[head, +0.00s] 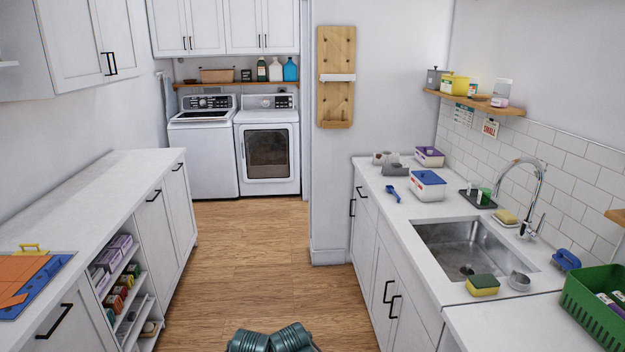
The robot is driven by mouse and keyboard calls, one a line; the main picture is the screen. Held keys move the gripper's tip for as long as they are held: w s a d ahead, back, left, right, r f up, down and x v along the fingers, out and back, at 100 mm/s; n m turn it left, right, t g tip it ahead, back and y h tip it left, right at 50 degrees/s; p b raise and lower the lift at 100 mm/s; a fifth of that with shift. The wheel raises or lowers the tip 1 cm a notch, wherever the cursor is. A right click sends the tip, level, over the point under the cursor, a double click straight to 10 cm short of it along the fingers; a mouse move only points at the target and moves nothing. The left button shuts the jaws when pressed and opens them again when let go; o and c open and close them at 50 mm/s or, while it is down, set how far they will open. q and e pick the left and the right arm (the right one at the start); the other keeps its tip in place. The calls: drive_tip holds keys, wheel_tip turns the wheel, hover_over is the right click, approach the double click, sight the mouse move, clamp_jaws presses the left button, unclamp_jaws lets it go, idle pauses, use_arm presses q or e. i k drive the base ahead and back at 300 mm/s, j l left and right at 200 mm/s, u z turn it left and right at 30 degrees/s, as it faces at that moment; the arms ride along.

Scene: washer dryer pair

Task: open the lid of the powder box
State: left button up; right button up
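Two white boxes stand on the right counter, left of and beyond the sink; either could be the powder box, and I cannot tell which. The nearer box (428,189) has a blue lid, which looks shut. The farther box (429,158) has a purple lid, which also looks shut. Neither gripper shows in the head view. Only ribbed teal parts, likely mine, show at the bottom edge, well away from both boxes.
A blue brush (392,193) lies left of the blue-lidded box. The sink (472,250), a sponge (482,285) and a green basket (597,310) are nearer on the right. The wooden floor (235,245) between the counters is clear. The washer (203,155) and dryer (267,150) stand at the back.

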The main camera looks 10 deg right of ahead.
sight(428, 177)
drive_tip(key=i+j+z, duration=0.1)
drive_tip(key=i+z, duration=0.3)
drive_tip(key=i+j+z, duration=0.45)
drive_tip(key=i, duration=0.15)
drive_tip(key=i+j+z, duration=1.1)
drive_tip(key=j+z, duration=0.15)
drive_tip(key=j, duration=0.4)
drive_tip(key=j+u, duration=0.1)
drive_tip(key=i+j, duration=0.05)
